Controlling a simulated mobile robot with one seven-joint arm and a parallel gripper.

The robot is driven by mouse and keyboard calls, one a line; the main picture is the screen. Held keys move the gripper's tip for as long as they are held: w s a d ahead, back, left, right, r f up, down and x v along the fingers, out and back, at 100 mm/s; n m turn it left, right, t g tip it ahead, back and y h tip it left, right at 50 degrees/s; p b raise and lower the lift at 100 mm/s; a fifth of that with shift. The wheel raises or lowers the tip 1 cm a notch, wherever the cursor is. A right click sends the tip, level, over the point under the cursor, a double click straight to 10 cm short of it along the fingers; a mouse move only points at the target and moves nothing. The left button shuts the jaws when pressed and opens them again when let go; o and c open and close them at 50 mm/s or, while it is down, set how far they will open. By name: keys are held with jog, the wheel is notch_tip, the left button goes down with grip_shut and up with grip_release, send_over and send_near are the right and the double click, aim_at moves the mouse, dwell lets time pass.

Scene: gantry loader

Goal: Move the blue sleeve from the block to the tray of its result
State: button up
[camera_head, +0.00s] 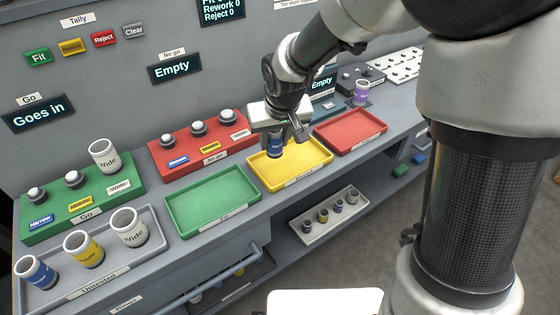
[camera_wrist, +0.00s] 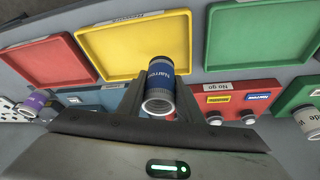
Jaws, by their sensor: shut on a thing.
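A blue sleeve (camera_head: 275,147) marked Narrow is held in my gripper (camera_head: 280,134), at the back left part of the yellow tray (camera_head: 314,175). The wrist view shows the blue sleeve (camera_wrist: 162,72) between the two fingers, with its open end towards the camera. I cannot tell whether it touches the tray. The green tray (camera_head: 212,200) and the red tray (camera_head: 350,131) are empty. The red No go block (camera_head: 215,154) has bare posts. The green Go block (camera_head: 65,213) carries a white Wide sleeve (camera_head: 103,155). The Go display (camera_head: 38,114) reads "Goes in"; the No go display (camera_head: 174,67) reads "Empty".
The Untested tray (camera_head: 95,278) holds a blue sleeve (camera_head: 36,271), a yellow one and a white one. A purple sleeve (camera_head: 361,92) stands at the back right. A small tray (camera_head: 325,220) with several small parts sits on the lower shelf.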

jog(key=shift+f+b, duration=0.5)
jog(key=shift+f, duration=2.35)
jog(key=shift+f, duration=0.2)
jog(key=o, duration=1.3)
jog(key=shift+r, duration=0.1)
